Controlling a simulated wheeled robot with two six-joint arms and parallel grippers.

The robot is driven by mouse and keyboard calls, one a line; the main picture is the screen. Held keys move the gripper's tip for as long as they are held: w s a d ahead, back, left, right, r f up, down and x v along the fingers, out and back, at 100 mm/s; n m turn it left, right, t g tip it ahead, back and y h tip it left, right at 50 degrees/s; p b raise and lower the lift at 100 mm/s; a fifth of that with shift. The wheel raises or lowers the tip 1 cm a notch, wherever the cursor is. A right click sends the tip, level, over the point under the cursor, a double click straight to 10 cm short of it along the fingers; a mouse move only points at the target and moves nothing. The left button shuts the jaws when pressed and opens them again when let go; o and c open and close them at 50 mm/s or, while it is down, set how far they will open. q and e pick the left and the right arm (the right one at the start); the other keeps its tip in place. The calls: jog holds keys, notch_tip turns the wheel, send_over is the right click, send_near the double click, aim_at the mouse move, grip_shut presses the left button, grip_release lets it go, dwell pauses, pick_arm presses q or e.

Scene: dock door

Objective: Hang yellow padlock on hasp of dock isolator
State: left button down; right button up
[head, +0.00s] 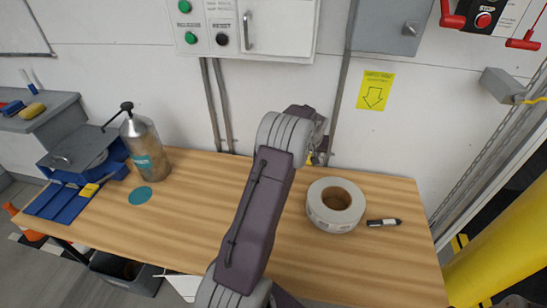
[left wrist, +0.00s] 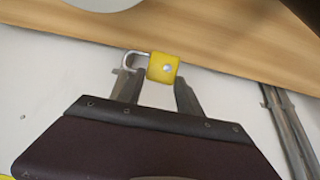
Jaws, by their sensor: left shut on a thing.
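The yellow padlock (left wrist: 163,67) is held between the fingertips of my left gripper (left wrist: 156,84), which is shut on it. Its grey shackle sticks out to the left in the left wrist view. In the head view my left gripper (head: 319,148) is above the back of the bench, close to the wall, and its wrist hides most of it. Only a small bit of the padlock (head: 310,158) shows there. A grey box (head: 382,22) with a small metal fitting on its front, seemingly the isolator, is on the wall above and to the right. My right gripper is not in view.
Conduits (head: 343,85) run down the wall beside a yellow sign (head: 375,90). A red-handled stop station (head: 484,18) is at upper right.

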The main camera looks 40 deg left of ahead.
pick_arm(q)
jog(key=a+f, duration=0.1)
jog(key=a, duration=0.2)
jog(key=w+a+f, duration=0.1)
jog(key=a+f, duration=0.1)
jog(key=a, duration=0.2)
jog(key=a+f, duration=0.2)
jog(key=a, duration=0.1)
jog(key=shift+w+a+f, duration=0.15)
jog(key=shift+a+f, duration=0.05)
jog(key=shift+a, duration=0.1)
jog(key=a+f, duration=0.2)
jog(key=a, duration=0.1)
jog(key=shift+w+a, duration=0.1)
jog(key=shift+a, duration=0.05)
jog(key=c, duration=1.2)
grip_release()
jog(key=o, duration=0.4)
jog(key=shift+f, duration=0.1)
